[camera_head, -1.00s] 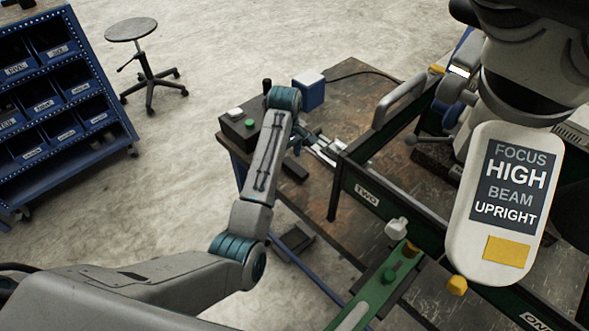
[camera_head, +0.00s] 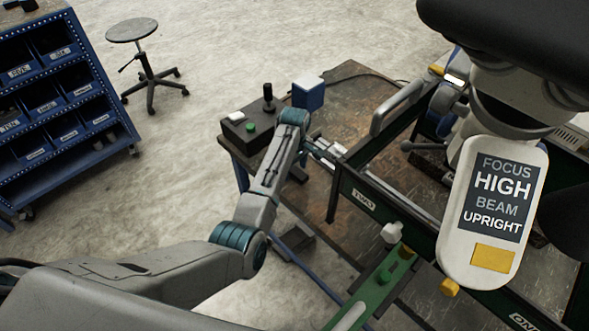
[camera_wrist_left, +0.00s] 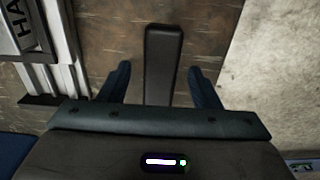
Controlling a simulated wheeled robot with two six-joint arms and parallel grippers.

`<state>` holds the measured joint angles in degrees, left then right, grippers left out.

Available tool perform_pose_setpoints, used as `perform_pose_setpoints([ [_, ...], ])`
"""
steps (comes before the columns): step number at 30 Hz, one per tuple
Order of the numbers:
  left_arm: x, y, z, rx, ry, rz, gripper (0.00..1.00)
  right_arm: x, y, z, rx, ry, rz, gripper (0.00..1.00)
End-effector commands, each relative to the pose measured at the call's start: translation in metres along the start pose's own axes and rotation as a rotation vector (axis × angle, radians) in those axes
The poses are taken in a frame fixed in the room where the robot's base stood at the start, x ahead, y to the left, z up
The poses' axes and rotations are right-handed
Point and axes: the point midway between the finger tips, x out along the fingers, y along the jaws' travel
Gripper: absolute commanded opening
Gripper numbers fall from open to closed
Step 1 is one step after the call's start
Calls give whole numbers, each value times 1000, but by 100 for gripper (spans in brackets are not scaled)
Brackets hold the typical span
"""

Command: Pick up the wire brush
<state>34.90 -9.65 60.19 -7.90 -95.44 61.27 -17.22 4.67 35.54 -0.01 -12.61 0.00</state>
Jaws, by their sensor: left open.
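In the left wrist view a plain dark bar (camera_wrist_left: 163,60) lies on the worn brown bench top. It looks like the handle of the wire brush; no bristles show. My left gripper (camera_wrist_left: 160,82) is open, with one blue finger on each side of the bar's near end and a gap on both sides. I cannot tell the height of the fingers over the bench. My right gripper is not in view.
A ridged metal piece (camera_wrist_left: 62,75) lies left of the gripper. The bench edge is close on the right, with pale floor beyond. A control box (camera_head: 250,130), a blue block (camera_head: 308,95) and a green frame (camera_head: 385,210) stand around. The microscope head (camera_head: 495,210) overhangs the right.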

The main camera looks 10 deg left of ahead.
Motion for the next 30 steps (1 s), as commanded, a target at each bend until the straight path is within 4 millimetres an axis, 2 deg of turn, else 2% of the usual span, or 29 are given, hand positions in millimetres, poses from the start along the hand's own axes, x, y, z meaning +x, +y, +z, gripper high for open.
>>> perform_pose_setpoints([
  [4, 11, -1, 0, 0, 0, -1, 57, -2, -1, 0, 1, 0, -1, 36],
  [10, 12, 0, 0, 0, 0, 0, 57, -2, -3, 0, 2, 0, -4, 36],
  [11, 12, 0, 0, 0, 0, 0, 53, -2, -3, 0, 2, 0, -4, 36],
  [18, 12, 0, 0, 0, 1, 0, 8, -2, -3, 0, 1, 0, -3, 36],
  [30, 7, -1, -2, 1, 1, 0, 8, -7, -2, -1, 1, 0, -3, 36],
])
